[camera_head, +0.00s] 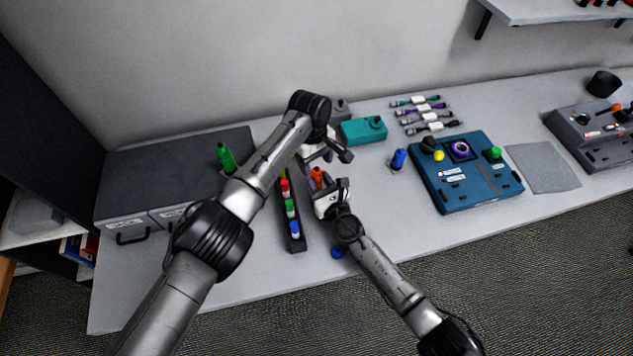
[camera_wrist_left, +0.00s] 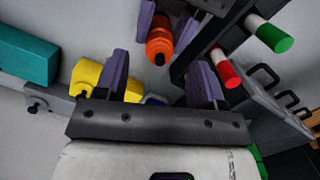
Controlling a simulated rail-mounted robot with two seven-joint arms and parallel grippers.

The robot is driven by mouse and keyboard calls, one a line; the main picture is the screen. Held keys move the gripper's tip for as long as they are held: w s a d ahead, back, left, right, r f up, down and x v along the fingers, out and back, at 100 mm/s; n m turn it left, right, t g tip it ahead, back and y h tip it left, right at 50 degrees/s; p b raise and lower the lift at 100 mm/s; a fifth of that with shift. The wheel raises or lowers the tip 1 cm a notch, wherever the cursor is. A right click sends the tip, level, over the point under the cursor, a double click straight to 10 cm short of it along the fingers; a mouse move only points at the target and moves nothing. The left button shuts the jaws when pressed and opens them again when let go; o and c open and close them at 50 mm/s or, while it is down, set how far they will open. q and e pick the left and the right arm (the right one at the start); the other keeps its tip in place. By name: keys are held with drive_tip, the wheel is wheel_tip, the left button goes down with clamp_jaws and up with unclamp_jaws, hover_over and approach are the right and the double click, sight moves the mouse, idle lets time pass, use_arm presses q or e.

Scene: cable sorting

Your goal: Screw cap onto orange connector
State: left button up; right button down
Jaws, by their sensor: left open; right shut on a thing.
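The orange connector (camera_head: 317,177) is held upright in my right gripper (camera_head: 318,190), near the middle of the table. The left wrist view shows the orange piece (camera_wrist_left: 160,44) between the right gripper's purple fingers. My left gripper (camera_wrist_left: 160,82) is open, with its fingers spread apart, close to the orange piece but not closed on it. In the head view the left gripper (camera_head: 322,160) is just above and behind the right one. I cannot make out a separate cap for the orange connector.
A black rack (camera_head: 292,235) with red, green and blue connectors stands just left of the right gripper. A yellow piece (camera_wrist_left: 88,75) lies beyond a left finger. A teal box (camera_head: 363,131) and blue panel (camera_head: 465,190) are to the right; grey drawers (camera_head: 165,175) are left.

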sight(316, 168)
use_arm(q)
drive_tip(key=shift+s+d+f, duration=0.1)
drive_tip(key=shift+s+f, duration=0.05)
drive_tip(key=shift+f, duration=1.35)
drive_tip(key=shift+c, duration=0.3)
drive_tip(key=c, duration=1)
drive_tip(key=o, duration=1)
drive_tip(key=shift+r, duration=2.3)
drive_tip(key=shift+c, duration=0.4)
